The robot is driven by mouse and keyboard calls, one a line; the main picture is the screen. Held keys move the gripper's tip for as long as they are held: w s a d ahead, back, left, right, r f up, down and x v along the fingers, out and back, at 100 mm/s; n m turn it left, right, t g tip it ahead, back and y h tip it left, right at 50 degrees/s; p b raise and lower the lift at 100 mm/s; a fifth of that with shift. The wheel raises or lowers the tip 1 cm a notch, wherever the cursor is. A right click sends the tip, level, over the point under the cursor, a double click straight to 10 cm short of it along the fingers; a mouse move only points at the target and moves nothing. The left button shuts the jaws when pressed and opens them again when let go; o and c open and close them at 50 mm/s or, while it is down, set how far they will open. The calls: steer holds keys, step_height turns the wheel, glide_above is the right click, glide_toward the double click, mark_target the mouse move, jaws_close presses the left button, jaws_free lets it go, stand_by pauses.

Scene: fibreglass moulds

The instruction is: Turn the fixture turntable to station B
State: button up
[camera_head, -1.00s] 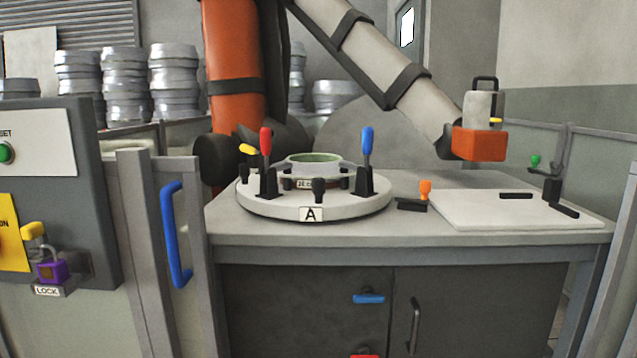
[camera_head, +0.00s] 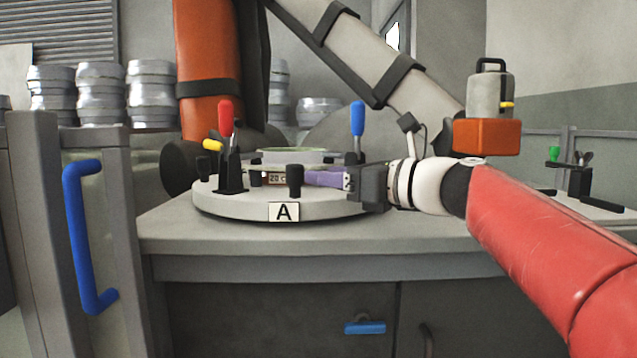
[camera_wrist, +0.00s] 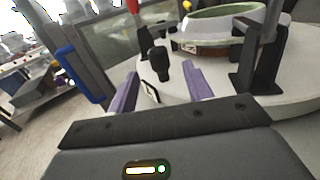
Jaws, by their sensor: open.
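The round pale fixture turntable (camera_head: 240,206) sits on the bench with its "A" plate (camera_head: 284,212) facing me. A black knob (camera_head: 295,180) stands upright on its front rim, and also shows in the wrist view (camera_wrist: 159,62). My gripper (camera_head: 312,179) reaches in from the right, low over the turntable, its purple fingers just right of the knob. In the wrist view my gripper (camera_wrist: 160,76) is open, with the knob lined up between the fingers, just beyond their tips. No contact is visible. No B plate shows.
A red-handled clamp (camera_head: 226,125) and a blue-handled clamp (camera_head: 357,125) rise from the turntable around a ring mould (camera_head: 292,156). A blue door handle (camera_head: 85,238) is at left. The front bench strip is clear.

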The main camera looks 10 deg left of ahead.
mark_target(302, 172)
steer(key=x, duration=0.7)
steer(key=shift+a, duration=0.3)
jaws_close()
